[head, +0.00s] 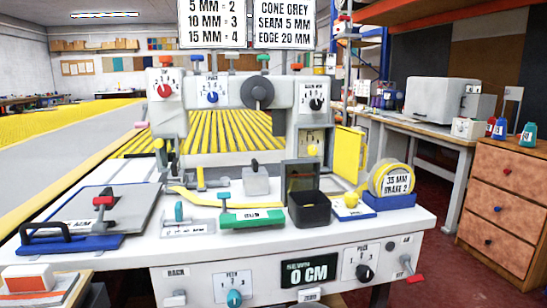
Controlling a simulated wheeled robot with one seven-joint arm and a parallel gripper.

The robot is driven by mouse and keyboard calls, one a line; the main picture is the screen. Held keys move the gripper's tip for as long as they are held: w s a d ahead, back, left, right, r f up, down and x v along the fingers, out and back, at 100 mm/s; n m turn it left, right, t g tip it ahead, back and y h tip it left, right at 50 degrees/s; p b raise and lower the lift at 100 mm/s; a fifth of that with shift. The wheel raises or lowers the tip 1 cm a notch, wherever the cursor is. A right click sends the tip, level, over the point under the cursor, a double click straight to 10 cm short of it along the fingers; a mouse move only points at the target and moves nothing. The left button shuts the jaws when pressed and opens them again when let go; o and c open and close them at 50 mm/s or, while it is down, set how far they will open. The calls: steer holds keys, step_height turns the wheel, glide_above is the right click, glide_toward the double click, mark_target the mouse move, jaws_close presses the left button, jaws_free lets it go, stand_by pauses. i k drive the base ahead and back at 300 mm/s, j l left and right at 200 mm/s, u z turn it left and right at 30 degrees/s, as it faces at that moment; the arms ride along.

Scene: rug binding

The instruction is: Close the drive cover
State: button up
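The binding machine (297,120) stands at the back of the white bench. A yellow hinged panel (350,154), which looks like the drive cover, stands swung open to the right of the machine's right column. Left of it, an opening (312,142) in the column shows a pale interior with small parts and a label too small to read. My gripper is not in view.
A dark open box (308,208) and a yellow tape roll in a blue holder (390,184) stand in front of the panel. A green-based clamp (252,217) lies left of them. A wooden drawer cabinet (505,205) stands at right, with red floor between it and the bench.

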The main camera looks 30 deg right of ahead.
mark_target(348, 144)
steer(key=l+u, duration=0.15)
steer(key=l, duration=0.65)
steer(key=l+u, duration=0.1)
steer(key=l, duration=0.7)
steer(key=l+u, duration=0.15)
steer(key=l, duration=0.65)
steer(key=k+l+u, duration=0.15)
steer(key=l, duration=0.65)
steer(key=k+l+u, duration=0.1)
steer(key=k, duration=0.2)
